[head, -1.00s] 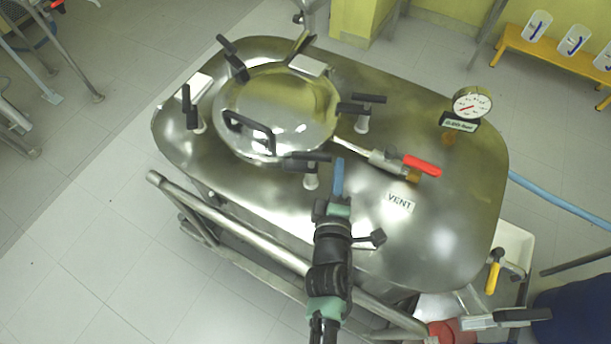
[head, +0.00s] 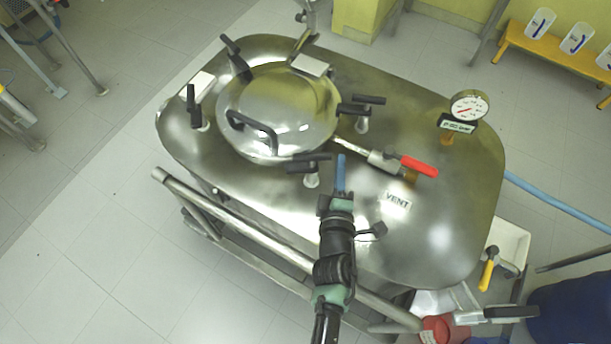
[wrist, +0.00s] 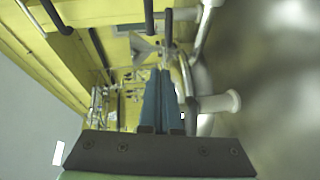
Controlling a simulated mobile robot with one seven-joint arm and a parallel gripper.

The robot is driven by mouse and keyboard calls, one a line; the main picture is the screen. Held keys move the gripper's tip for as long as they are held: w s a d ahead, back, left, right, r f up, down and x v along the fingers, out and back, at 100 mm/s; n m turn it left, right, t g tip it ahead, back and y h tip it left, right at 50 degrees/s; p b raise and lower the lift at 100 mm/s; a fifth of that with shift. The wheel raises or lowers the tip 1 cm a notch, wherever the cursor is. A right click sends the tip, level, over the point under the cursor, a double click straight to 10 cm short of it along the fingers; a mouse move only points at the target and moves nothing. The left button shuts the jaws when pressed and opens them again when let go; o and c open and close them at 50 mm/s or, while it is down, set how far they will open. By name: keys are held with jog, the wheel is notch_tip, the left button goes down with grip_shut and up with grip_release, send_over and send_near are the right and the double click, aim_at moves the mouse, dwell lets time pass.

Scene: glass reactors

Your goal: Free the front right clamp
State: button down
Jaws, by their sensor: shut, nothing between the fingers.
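The front right clamp (head: 309,166) is on the near side of the round lid (head: 290,105). It has a black handle lying crosswise above a short white post, its right end pointing towards my fingers. My gripper (head: 341,158) has its blue fingers together and empty, just right of the handle's end in the head view. I cannot tell whether they touch it. In the wrist view the shut fingers (wrist: 160,72) point away from the camera. A white post (wrist: 220,102) stands right of them there; I cannot tell which clamp it belongs to.
Other black clamps stand at the lid's right (head: 361,110), left (head: 193,107) and back left (head: 235,58). A red-handled valve (head: 418,165) and a pressure gauge (head: 469,106) rise from the steel top. A rail (head: 235,225) runs along the near side.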

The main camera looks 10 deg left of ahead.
jog(key=shift+w+d+r, duration=0.1)
jog(key=shift+w, duration=0.1)
jog(key=shift+w+p, duration=0.45)
jog(key=shift+p, duration=0.05)
dwell(1.3)
